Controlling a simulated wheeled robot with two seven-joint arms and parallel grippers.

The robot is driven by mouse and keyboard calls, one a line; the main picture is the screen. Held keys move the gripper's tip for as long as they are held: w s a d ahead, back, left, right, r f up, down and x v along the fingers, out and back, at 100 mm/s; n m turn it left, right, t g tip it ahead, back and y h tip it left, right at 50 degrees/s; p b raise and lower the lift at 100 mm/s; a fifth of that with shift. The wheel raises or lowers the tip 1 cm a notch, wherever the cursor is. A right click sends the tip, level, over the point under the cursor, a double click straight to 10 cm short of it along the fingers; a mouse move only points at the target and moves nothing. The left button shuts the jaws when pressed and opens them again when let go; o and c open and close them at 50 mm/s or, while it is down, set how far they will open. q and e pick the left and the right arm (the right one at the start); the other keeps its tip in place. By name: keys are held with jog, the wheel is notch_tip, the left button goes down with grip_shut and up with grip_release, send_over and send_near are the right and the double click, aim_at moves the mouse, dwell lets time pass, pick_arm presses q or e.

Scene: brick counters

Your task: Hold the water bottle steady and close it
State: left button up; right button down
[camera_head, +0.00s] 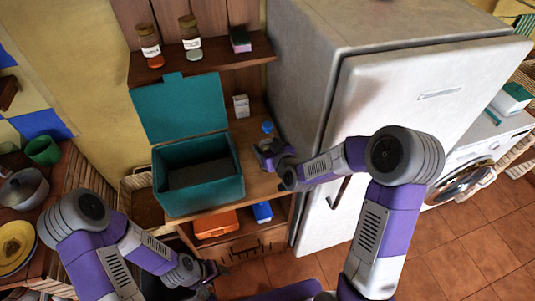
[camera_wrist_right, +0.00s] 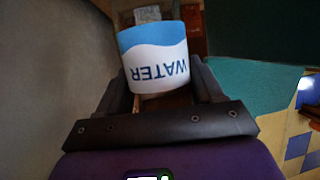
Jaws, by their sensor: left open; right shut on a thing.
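The water bottle (camera_wrist_right: 158,60) has a white and blue label reading WATER, upside down in the right wrist view. My right gripper (camera_wrist_right: 160,88) is shut on it, with one finger on each side. In the head view the bottle's small blue top (camera_head: 267,127) shows just beyond my right gripper (camera_head: 266,148), over the wooden shelf beside the fridge. The rest of the bottle is mostly hidden there, and I cannot tell whether its top is closed. My left gripper (camera_head: 212,272) is open and empty, low in front of the shelf unit, well apart from the bottle.
A teal box (camera_head: 228,190) with its lid raised stands left of the bottle. A small white carton (camera_head: 241,105) stands behind. The fridge (camera_head: 310,100) is close on the right. Jars (camera_head: 150,45) stand on the upper shelf (camera_head: 200,63). The floor in front is clear.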

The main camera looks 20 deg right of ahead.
jog(key=shift+f, duration=1.85)
jog(key=shift+b, duration=0.3)
jog(key=shift+f, duration=0.15)
jog(key=shift+c, duration=0.8)
grip_release()
